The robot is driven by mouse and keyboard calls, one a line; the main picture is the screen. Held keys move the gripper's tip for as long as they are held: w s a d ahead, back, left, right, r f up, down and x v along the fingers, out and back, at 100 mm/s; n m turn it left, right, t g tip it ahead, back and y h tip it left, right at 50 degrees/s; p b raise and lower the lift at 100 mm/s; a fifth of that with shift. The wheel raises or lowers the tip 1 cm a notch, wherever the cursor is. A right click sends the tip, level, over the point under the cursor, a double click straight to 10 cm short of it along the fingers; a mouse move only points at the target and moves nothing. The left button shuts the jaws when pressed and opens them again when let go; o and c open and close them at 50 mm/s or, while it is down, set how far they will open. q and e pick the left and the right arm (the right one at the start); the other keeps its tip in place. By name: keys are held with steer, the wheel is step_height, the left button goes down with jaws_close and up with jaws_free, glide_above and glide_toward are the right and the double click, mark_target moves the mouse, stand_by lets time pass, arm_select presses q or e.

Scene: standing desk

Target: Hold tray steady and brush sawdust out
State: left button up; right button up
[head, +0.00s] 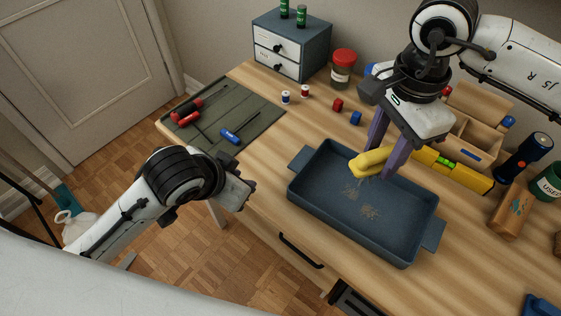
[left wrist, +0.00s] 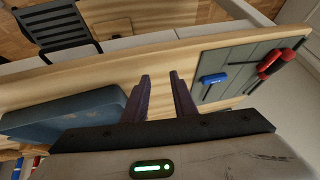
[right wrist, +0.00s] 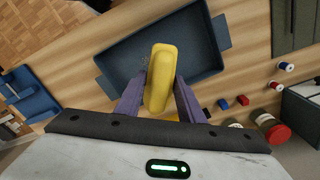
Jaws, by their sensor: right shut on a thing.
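The dark blue tray (head: 310,205) with two end handles lies flat on the desk, and it also shows in the left wrist view (left wrist: 60,115). Tan sawdust (head: 368,212) lies in patches on its floor. My right gripper (head: 384,166) is shut on a yellow brush (head: 369,161), held over the tray's far part. The brush (right wrist: 160,75) sits between both fingers in the right wrist view; whether its bristles touch the floor is unclear. My left gripper (left wrist: 160,76) is open and empty, left of the tray and apart from it; its fingers are hidden in the head view.
A yellow level (head: 462,174) and wooden organizer (head: 475,120) stand behind the tray. A flashlight (head: 524,157) and brown block (head: 510,210) are at right. A green mat (head: 215,112) with tools lies at left. A drawer handle (head: 301,250) juts from the desk front.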

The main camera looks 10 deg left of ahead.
arm_select(q)
steer(key=g, duration=0.2)
glide_toward(293, 180)
steer(key=a, duration=0.1)
steer(key=r, duration=0.2)
steer(key=x, duration=1.2)
steer(key=shift+s+d+f, duration=0.2)
steer(key=shift+s+d, duration=0.1)
steer(key=shift+d, duration=0.05)
steer(key=shift+n+h, duration=0.3)
steer(key=shift+c, duration=0.3)
jaws_close()
